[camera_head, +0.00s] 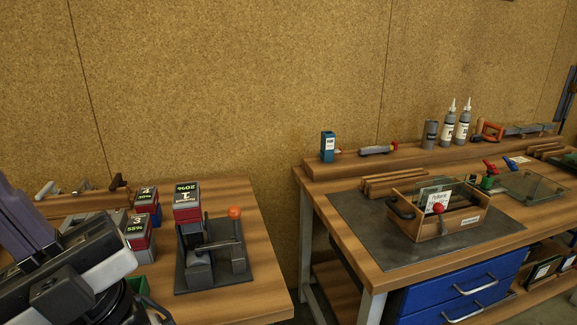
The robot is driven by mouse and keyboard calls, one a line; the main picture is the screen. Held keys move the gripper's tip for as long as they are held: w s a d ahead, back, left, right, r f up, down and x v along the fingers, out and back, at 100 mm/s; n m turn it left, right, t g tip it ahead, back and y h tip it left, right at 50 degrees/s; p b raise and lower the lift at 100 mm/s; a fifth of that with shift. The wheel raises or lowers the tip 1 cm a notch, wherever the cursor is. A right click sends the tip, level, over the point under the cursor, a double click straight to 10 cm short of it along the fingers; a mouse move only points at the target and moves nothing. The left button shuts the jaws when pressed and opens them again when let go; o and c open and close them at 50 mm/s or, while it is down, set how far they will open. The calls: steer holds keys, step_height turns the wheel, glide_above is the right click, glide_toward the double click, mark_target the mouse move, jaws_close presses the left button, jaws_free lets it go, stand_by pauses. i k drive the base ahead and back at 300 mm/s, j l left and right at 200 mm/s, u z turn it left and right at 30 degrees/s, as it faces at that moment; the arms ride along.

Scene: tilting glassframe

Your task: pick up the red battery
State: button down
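A red battery (187,209) with a display reading 1 and 20% sits on top of a dark stand with a lever on the left table. A second battery (138,240), with red sides and a display reading 3 and 55%, stands to its left. Another (146,199), marked 4 and partly hidden, stands behind that one. Parts of my arm fill the lower left corner and cover part of the table. No gripper fingers can be made out, so the gripper's distance to the batteries cannot be told.
The stand's base (212,279) carries an orange-knobbed lever (235,213) just right of the first battery. A gap separates the left table (265,275) from the right workbench (330,212), which holds a wooden toolbox (458,226). A cork wall stands behind.

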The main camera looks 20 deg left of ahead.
mark_target(186, 203)
steer(key=k+j+u, duration=0.15)
steer(key=j, duration=0.45)
steer(key=j+u, duration=0.15)
steer(key=j, duration=0.45)
steer(key=k+j+u, duration=0.15)
steer(key=j, duration=0.5)
steer(key=i, duration=1)
